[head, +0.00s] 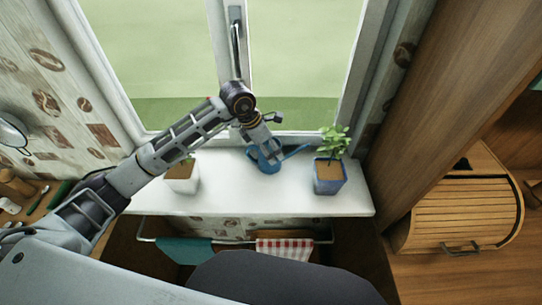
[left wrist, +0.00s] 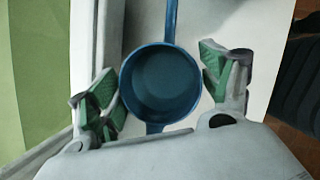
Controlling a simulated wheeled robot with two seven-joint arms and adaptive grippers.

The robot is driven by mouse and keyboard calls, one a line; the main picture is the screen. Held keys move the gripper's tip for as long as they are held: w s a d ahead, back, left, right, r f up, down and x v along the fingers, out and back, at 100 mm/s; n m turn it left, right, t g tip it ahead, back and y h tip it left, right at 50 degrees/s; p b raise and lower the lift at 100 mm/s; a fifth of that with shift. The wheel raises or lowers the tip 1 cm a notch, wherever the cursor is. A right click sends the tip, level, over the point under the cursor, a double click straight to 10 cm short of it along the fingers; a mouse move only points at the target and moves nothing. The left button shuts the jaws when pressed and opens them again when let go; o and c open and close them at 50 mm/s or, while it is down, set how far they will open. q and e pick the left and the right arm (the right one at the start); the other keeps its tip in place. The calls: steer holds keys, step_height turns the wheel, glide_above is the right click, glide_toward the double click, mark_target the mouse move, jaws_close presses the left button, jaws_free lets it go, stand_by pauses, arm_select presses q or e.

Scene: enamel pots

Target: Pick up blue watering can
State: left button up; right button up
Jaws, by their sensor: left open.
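The blue watering can (head: 268,160) stands on the white windowsill (head: 235,194), between two potted plants. My left gripper (head: 271,116) is above it and hides part of its top in the head view. In the left wrist view the can (left wrist: 160,84) is seen from above as a round blue body with a long part running to the top edge. The open fingers of my left gripper (left wrist: 161,92) are to either side of the can, with nothing between them gripped. My right gripper is not in view.
A white pot (head: 182,178) is left of the can, and a blue pot with a leafy plant (head: 330,174) is right of it. The window frame (head: 285,138) rises behind. Towels (head: 284,248) hang on a rail below the sill. A wooden bread box (head: 468,208) is at the right.

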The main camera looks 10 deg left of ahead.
arm_select(q)
steer(key=shift+d+f, duration=0.15)
steer(key=shift+f, duration=0.25)
steer(key=shift+w, duration=0.1)
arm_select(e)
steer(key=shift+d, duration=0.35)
arm_select(q)
steer(key=c, duration=1.2)
steer(key=shift+o, duration=0.2)
steer(key=shift+r, duration=0.1)
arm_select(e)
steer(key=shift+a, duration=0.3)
arm_select(q)
steer(key=shift+r+b, duration=0.3)
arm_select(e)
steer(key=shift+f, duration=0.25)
